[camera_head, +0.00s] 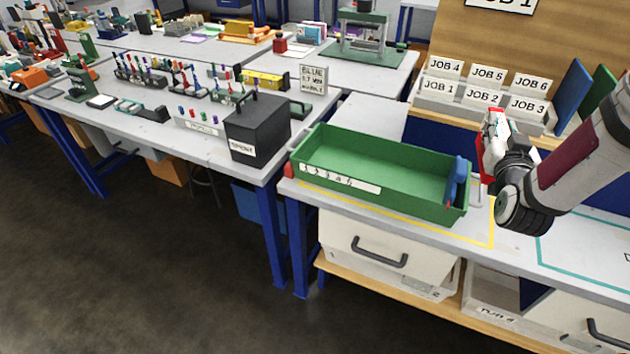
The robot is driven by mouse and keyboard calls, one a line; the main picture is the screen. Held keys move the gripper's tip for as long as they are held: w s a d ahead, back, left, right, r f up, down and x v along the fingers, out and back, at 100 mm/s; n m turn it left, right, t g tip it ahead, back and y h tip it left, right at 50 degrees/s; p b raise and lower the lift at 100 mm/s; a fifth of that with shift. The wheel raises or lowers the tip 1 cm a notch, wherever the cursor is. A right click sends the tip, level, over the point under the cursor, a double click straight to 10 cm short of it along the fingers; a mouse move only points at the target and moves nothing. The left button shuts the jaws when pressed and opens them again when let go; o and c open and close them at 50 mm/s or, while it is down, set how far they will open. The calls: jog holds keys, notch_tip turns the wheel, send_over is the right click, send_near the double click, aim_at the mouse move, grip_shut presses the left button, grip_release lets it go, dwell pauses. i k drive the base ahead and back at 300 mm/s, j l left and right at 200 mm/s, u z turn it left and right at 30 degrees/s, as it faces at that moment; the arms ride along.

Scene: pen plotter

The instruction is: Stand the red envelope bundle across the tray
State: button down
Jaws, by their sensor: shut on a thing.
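The long green tray (335,190) stands on the grey bench, with a white numbered strip on its front wall. A blue bundle (457,172) stands upright across its right end. My gripper (492,160) is to the right of the tray, above the bench. A red, flat thing, which looks like the red envelope bundle (481,158), shows upright at my gripper's left side. My gripper is shut on it. The fingertips and most of the bundle are hidden by my gripper and wrist.
A rack of JOB-labelled slots (480,97) stands behind, with a blue panel (572,92) and a green panel beside it. A black box (257,128) is left of the tray. Yellow tape (400,217) marks the bench around the tray.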

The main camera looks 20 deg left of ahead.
aim_at(328, 163)
jog(key=k+j+u, duration=0.1)
jog(key=j, duration=0.7)
jog(key=k+j+u, duration=0.1)
jog(key=j, duration=0.7)
jog(key=k+j+u, duration=0.1)
jog(key=j, duration=0.75)
jog(key=i+j, duration=0.1)
jog(key=i, duration=0.3)
